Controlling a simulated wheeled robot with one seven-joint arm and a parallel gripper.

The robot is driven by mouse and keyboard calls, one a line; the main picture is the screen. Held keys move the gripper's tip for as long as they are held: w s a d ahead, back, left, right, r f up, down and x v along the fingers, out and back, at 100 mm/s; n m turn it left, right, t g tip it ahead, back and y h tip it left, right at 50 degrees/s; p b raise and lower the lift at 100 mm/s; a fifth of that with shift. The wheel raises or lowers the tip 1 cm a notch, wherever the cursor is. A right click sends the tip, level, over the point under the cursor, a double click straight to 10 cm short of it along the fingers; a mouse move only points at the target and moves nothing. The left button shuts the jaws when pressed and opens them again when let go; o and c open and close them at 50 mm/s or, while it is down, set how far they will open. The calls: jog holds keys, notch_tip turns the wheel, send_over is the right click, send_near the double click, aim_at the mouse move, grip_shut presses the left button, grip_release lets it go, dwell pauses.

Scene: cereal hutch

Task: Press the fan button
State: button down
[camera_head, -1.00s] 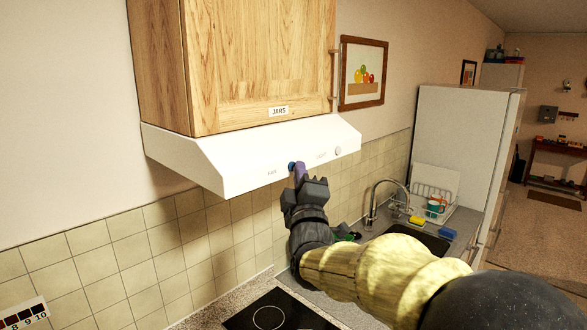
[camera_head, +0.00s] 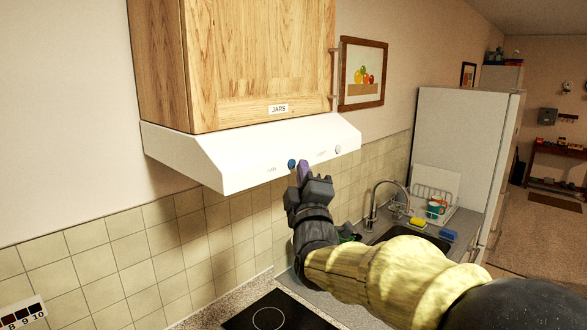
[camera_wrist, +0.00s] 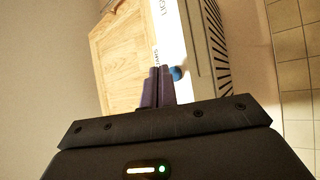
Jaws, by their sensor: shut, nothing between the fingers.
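The fan button (camera_head: 291,163) is a small round blue button on the sloped front of the white range hood (camera_head: 225,163), beside the FAN label. It also shows in the wrist view (camera_wrist: 176,73), partly behind my fingers. My gripper (camera_head: 303,168) is shut and empty. Its purple fingertips (camera_wrist: 159,75) are just right of the button in the head view, very close to it. I cannot tell whether they touch it. A pale round light knob (camera_head: 337,149) sits further right on the hood.
A wooden cabinet (camera_head: 240,65) labelled JARS is directly above the hood. A black cooktop (camera_head: 275,312) lies below. A sink with a faucet (camera_head: 372,205), a dish rack (camera_head: 435,197) and a white fridge (camera_head: 460,130) stand to the right.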

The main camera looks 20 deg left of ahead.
jog(key=d+b, duration=0.1)
jog(key=s+d+b, duration=0.1)
jog(key=d+b, duration=0.1)
jog(key=s+d+b, duration=0.1)
jog(key=d, duration=0.1)
jog(key=shift+s+d, duration=0.15)
jog(key=shift+d, duration=0.1)
dwell(0.5)
jog(key=shift+b, duration=0.3)
jog(key=d+f+m+g+h+b, duration=0.1)
jog(key=d+f+m+g+h, duration=0.2)
jog(key=d+f, duration=0.45)
jog(key=d+f+m+g+h, duration=0.2)
jog(key=d+f+m+g, duration=0.15)
jog(key=f, duration=0.75)
jog(key=d+f+m+g+h+b, duration=0.1)
jog(key=d+f+m+g+h, duration=0.15)
jog(key=d+f, duration=0.5)
jog(key=s+d+f+m+g+h, duration=0.1)
jog(key=s+d+f+m+g, duration=0.3)
jog(key=s+f, duration=0.5)
jog(key=s+d+f+m+g+h, duration=0.2)
jog(key=s+d+f+m+g, duration=0.2)
jog(key=s+d+f+m, duration=0.2)
jog(key=s+d+f, duration=0.2)
jog(key=s+f, duration=0.1)
jog(key=shift+d+m+g+b, duration=0.35)
jog(key=shift+m+g+b, duration=0.05)
